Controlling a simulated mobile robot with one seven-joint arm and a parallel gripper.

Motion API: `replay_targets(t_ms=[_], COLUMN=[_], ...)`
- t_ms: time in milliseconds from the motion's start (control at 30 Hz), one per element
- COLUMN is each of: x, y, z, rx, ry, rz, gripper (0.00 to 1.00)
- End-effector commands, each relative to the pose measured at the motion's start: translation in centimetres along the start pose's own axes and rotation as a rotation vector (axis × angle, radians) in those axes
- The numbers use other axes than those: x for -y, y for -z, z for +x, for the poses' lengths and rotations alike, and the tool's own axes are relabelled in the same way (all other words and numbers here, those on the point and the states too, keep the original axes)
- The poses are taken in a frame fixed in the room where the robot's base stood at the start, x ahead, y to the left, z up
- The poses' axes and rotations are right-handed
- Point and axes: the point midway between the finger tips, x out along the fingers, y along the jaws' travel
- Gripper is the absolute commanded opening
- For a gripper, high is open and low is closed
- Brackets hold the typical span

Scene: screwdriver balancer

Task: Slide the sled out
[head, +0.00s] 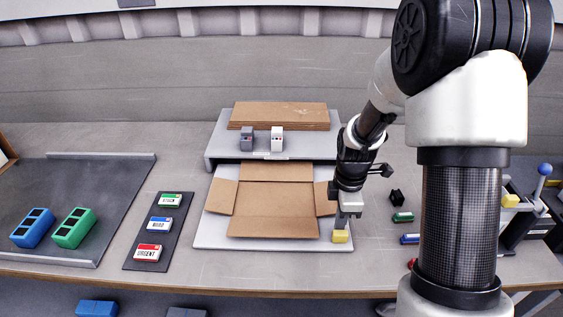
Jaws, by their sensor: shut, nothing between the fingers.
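The sled looks to be the flat light-grey plate (212,236) in the middle of the table, its back edge at the foot of a grey raised shelf (222,147). An open cardboard box (275,200) with flaps spread sits on the plate. A yellow block (341,237) is at the plate's front right corner. My gripper (343,216) points down right at the yellow block, with its fingers shut and empty. I cannot tell whether the fingertips touch the block. My gripper and wrist hide part of the plate's right edge.
A cardboard stack (278,115) and two small devices sit on the shelf. Left are a dark panel (135,245) with three labelled blocks and a grey tray (98,165) holding blue and green bins. Small coloured items and a lever device (540,190) are right. The table's front edge (240,287) is close.

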Motion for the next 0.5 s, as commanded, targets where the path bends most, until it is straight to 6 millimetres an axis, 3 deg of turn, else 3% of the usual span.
replay_targets(t_ms=[500], x=[4.8], y=[0.0], z=[0.0], rx=[0.0], ry=[0.003], rz=[-0.001], gripper=[0.0])
